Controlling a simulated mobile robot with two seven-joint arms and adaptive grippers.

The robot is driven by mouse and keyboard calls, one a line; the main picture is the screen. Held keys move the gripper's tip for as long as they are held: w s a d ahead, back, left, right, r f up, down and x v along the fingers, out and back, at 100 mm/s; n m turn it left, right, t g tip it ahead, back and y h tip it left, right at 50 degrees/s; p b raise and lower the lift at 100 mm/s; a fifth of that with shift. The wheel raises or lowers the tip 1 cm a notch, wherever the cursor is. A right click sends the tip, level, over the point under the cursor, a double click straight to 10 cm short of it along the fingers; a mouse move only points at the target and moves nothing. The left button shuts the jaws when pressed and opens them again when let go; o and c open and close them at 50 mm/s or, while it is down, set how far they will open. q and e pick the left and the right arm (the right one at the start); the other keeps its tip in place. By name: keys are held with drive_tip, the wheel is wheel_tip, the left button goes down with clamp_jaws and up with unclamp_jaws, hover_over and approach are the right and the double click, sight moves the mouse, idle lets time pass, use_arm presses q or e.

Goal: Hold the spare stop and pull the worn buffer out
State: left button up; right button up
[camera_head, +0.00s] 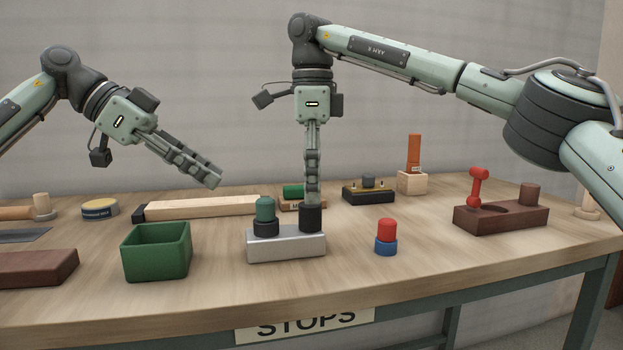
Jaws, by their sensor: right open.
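A silver metal block (286,248) stands on the bench with two black cylinders on top. A green stop (265,210) sits upright in its left black collar (266,227). The right black cylinder (311,218) is directly below my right gripper (312,200), which points straight down, open, its tips at or just behind the cylinder's top. I cannot tell whether they touch it. A red-topped stop with a blue base (386,238) stands to the right of the block. Which piece is spare or worn is not marked. My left gripper (214,181) hangs above the bench at left, seen edge-on.
An open green bin (156,252) stands left of the block. Behind are a wooden bar (200,207), a round tin (99,208) and a black holder (368,195). A brown block (500,219) with a red handle (478,188) stands right. The front bench strip is clear.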

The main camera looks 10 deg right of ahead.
sight(313, 222)
wheel_tip(313, 222, down, 7)
drive_tip(key=shift+f, duration=0.15)
idle(0.4)
drive_tip(key=c, duration=1.8)
drive_tip(key=o, duration=1.7)
drive_tip(key=shift+o, duration=0.2)
